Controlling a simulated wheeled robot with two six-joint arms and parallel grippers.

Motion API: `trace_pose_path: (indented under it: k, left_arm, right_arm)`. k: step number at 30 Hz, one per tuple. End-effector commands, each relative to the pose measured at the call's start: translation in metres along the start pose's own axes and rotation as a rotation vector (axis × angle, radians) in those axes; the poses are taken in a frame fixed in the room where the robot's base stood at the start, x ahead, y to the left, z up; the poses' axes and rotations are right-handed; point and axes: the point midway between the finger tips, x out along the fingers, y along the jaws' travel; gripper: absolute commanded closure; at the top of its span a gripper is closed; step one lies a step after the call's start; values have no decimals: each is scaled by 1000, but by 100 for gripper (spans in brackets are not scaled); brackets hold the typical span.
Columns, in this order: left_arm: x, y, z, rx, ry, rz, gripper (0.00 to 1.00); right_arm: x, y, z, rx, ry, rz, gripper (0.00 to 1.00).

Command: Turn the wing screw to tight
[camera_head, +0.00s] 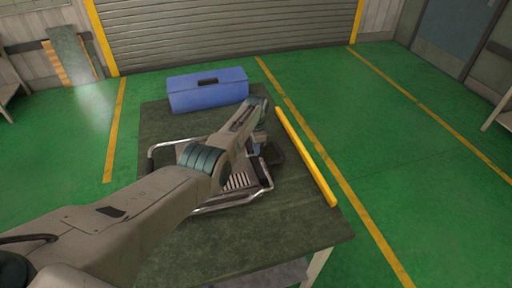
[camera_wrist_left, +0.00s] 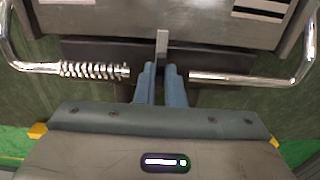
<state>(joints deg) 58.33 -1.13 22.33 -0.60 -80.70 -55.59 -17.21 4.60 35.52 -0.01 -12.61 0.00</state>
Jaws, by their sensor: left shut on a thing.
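The heating element (camera_head: 237,182) is a grey metal unit with a slotted plate and a bent chrome tube frame, lying on the table. My left arm reaches over it from the left and covers much of it in the head view. In the left wrist view, my left gripper (camera_wrist_left: 162,72) has its two blue fingers close together, shut on a thin grey upright piece (camera_wrist_left: 162,42), which looks like the wing screw. Its gripped lower part is hidden between the fingers. A chrome rod with a coil spring (camera_wrist_left: 92,70) lies left of the fingers, and a plain chrome rod (camera_wrist_left: 232,78) lies right.
A dark green table (camera_head: 285,232) carries the unit. A blue toolbox (camera_head: 208,92) stands at its back edge. A yellow bar (camera_head: 306,158) runs along the right edge. The table's front right part is bare, with green floor beyond.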

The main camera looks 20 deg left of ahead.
Motion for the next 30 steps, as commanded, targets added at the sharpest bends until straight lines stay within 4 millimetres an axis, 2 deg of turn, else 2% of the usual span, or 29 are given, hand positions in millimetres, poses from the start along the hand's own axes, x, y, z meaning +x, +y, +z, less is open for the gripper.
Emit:
trace_pose_path:
  k: [11, 12, 14, 15, 24, 30]
  left_arm:
    - [-2, -2, -1, 4, 2, -4, 100]
    - [-2, -2, -1, 4, 2, -4, 83]
    - [-2, -1, 0, 4, 2, -4, 71]
    - [-2, -1, 0, 4, 2, -3, 69]
    - [-3, -1, 0, 3, 1, -2, 69]
    - [-23, -1, -1, 3, 3, -4, 69]
  right_arm:
    - [0, 0, 0, 0, 0, 0, 55]
    - [0, 0, 0, 0, 0, 0, 55]
    - [0, 0, 0, 0, 0, 0, 55]
    - [0, 0, 0, 0, 1, 0, 55]
    - [-1, 0, 0, 0, 1, 0, 55]
    - [-5, 0, -1, 0, 1, 0, 55]
